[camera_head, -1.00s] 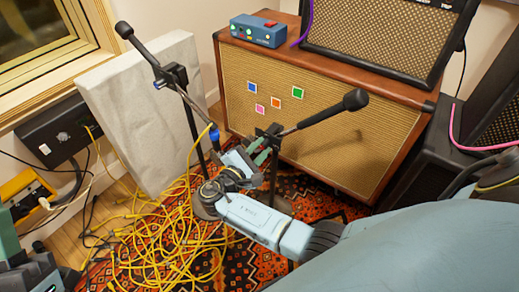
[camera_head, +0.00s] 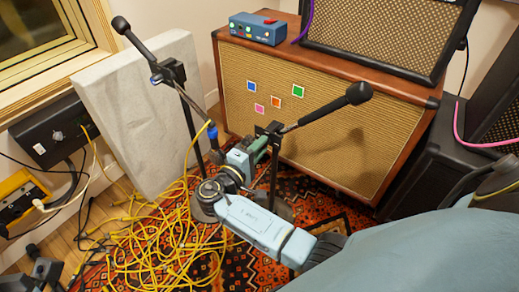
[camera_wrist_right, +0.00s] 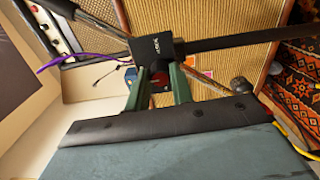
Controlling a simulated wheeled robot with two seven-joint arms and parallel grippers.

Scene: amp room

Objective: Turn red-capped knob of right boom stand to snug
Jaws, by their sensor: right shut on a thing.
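The right boom stand has a dark upright pole (camera_head: 273,180), a black clamp block (camera_head: 270,130) at its top and a boom carrying a black microphone (camera_head: 356,95). My right gripper (camera_head: 260,148) is at the clamp block, coming from below left. In the right wrist view its two green fingers (camera_wrist_right: 160,84) are shut on the red-capped knob (camera_wrist_right: 159,89) just below the black clamp block (camera_wrist_right: 152,47). Only a little of the red shows between the fingers. In the head view the knob is hidden by the gripper. My left gripper is not clearly seen.
The left boom stand (camera_head: 192,115) with its microphone (camera_head: 122,26) stands left of my right gripper. The brown speaker cabinet (camera_head: 335,150) is close behind the right stand. Yellow cable (camera_head: 150,245) lies tangled on the patterned rug. A pale panel (camera_head: 130,95) leans at the wall.

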